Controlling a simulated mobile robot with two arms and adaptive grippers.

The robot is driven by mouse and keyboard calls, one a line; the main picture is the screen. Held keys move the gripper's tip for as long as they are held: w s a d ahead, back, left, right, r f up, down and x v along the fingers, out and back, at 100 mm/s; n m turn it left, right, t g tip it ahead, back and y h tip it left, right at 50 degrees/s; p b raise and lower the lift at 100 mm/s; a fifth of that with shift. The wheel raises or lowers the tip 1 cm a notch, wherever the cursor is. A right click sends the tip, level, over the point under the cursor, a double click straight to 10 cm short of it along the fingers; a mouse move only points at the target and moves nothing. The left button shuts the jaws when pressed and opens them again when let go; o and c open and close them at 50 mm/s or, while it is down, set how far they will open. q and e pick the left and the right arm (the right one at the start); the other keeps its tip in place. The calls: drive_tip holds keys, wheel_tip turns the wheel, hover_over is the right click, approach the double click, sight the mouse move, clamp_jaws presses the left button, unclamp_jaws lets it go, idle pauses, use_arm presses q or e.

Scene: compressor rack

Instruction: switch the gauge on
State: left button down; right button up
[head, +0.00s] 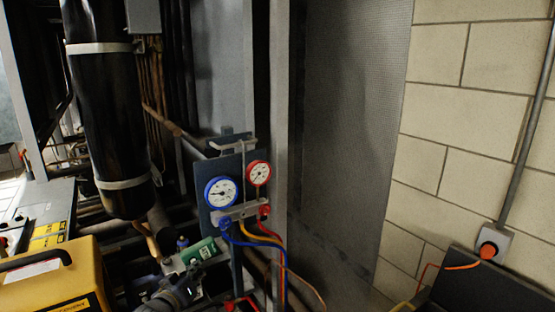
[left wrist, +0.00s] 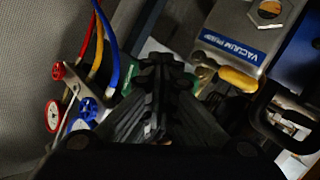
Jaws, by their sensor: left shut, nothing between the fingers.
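A manifold with a blue-rimmed dial gauge (head: 222,192) and a red-rimmed dial gauge (head: 258,173) hangs on a dark plate in the head view. Both dials also show at the left of the left wrist view, the red-rimmed one (left wrist: 54,115) clearer. A small green device (head: 201,251) lies below and left of the dials; its face is too small to read. My left gripper (head: 172,268) is low in the head view, close to the green device. In the left wrist view my fingers (left wrist: 160,75) are together and empty, partly hiding green parts behind them. Contact cannot be told. My right gripper is not seen.
Blue, yellow and red hoses (head: 262,241) hang from the manifold. A yellow case (head: 60,278) with a black handle stands at lower left. A black cylinder (head: 108,110) stands above. A vacuum pump (left wrist: 232,42) shows in the left wrist view. A block wall (head: 440,130) is at right.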

use_arm(q)
drive_tip(key=shift+s+d+p, duration=0.25)
drive_tip(key=shift+s+p, duration=0.05)
drive_tip(key=shift+s, duration=0.15)
drive_tip(key=s+d+p, duration=0.1)
drive_tip(key=s+p, duration=0.1)
drive_tip(key=s+d+p, duration=0.1)
drive_tip(key=s+d, duration=0.1)
drive_tip(key=s, duration=0.1)
drive_tip(key=shift+d+f+p, duration=0.1)
drive_tip(key=shift+d+p, duration=0.1)
drive_tip(key=shift+p, duration=0.15)
